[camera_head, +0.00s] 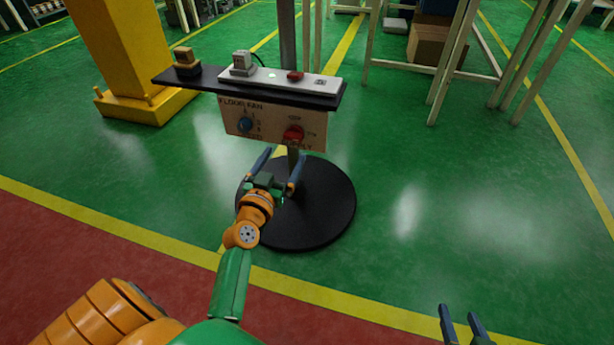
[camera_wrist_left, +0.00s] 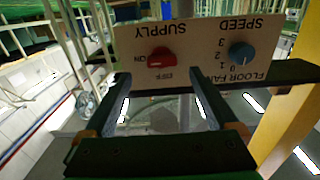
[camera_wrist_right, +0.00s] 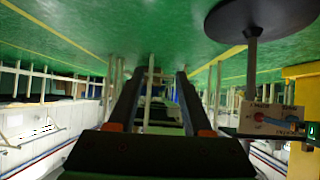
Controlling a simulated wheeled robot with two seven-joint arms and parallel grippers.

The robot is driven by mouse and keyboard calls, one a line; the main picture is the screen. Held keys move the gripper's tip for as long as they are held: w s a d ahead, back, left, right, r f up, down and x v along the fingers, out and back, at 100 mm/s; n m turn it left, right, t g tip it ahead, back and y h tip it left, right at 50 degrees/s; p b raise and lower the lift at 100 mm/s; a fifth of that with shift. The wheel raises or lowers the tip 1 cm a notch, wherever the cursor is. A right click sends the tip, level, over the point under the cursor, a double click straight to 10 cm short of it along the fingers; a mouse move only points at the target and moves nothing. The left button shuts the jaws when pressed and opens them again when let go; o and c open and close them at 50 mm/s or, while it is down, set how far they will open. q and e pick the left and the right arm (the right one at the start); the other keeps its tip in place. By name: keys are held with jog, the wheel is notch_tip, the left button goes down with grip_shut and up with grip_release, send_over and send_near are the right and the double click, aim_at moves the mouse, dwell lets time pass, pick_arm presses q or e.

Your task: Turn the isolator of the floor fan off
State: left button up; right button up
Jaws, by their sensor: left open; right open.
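The floor fan's control panel (camera_head: 272,122) hangs under a dark shelf and bears a red SUPPLY isolator knob (camera_head: 293,135) and a blue SPEED knob (camera_head: 245,124). The left wrist view shows the panel upside down, with the red knob (camera_wrist_left: 161,57) between two position labels and its grip bar roughly level in the picture. My left gripper (camera_head: 281,160) is open in front of and slightly below the red knob, apart from it. Its fingers (camera_wrist_left: 157,80) lie to either side of the knob in the left wrist view. My right gripper (camera_head: 461,312) is open and empty, low at right.
The shelf (camera_head: 210,82) carries a power strip (camera_head: 290,78) with a plug and a small block. A round black base (camera_head: 325,205) stands below. A yellow column (camera_head: 125,50) is at left, pale racks (camera_head: 440,60) behind. The floor at right is clear.

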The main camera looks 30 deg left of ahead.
aim_at(292, 139)
pick_arm(q)
jog(key=x, duration=0.4)
jog(key=shift+w+a+r+b, duration=0.1)
jog(key=shift+w+a+b, duration=0.15)
jog(key=shift+b, duration=0.1)
jog(key=shift+b+x, duration=0.35)
jog(key=shift+x, duration=0.85)
jog(key=shift+w, duration=0.1)
pick_arm(e)
jog(key=w+a+r+t+y, duration=0.1)
jog(key=w+r+t, duration=0.1)
jog(key=r, duration=0.4)
jog(key=w+a+r+t+y, duration=0.1)
jog(key=w+r+t, duration=0.1)
jog(key=r+t, duration=0.3)
notch_tip(292, 139, up, 2)
jog(key=shift+a+r+n+t, duration=0.1)
jog(key=shift+a+n+t, duration=0.2)
jog(key=shift+a, duration=0.1)
pick_arm(q)
jog(key=c, duration=1.4)
